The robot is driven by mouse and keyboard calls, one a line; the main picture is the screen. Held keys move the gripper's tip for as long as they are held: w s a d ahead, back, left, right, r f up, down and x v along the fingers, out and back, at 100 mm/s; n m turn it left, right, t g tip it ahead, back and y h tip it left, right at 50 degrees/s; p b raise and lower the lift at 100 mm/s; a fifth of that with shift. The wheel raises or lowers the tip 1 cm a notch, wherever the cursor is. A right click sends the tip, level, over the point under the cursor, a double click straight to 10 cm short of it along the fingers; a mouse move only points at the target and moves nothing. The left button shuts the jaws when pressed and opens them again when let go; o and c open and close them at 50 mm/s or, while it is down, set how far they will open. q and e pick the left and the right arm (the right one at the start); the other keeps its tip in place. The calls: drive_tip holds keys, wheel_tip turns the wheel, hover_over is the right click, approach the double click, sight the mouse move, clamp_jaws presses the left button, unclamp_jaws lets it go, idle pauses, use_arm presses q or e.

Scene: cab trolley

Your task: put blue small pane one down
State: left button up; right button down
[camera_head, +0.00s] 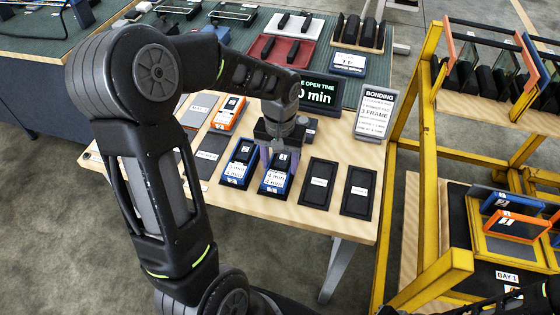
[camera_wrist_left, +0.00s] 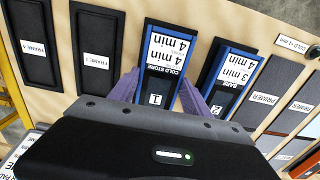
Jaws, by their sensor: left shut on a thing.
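My left gripper (camera_head: 272,150) points down over the wooden worktable and is shut on the blue small pane one (camera_head: 277,178). The pane is blue-edged, with white labels reading "1", "COLD STORE" and "4 min". In the left wrist view the pane (camera_wrist_left: 163,68) lies between the two purple-grey fingers (camera_wrist_left: 160,92). It appears over or in a dark slot in the row; I cannot tell whether it rests on it.
Two empty black slots (camera_head: 319,183) and (camera_head: 358,192) lie to the right of the held pane. An orange piece (camera_head: 229,112) lies behind. A "BONDING" sign (camera_head: 376,114) and an open-time display (camera_head: 318,94) stand at the back. A yellow rack (camera_head: 428,170) stands close on the right.

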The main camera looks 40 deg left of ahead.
sight(280, 166)
use_arm(q)
drive_tip(key=shift+f, duration=0.15)
drive_tip(key=o, duration=1.6)
wheel_tip(280, 166, up, 12)
drive_tip(key=shift+r, duration=0.15)
idle(0.7)
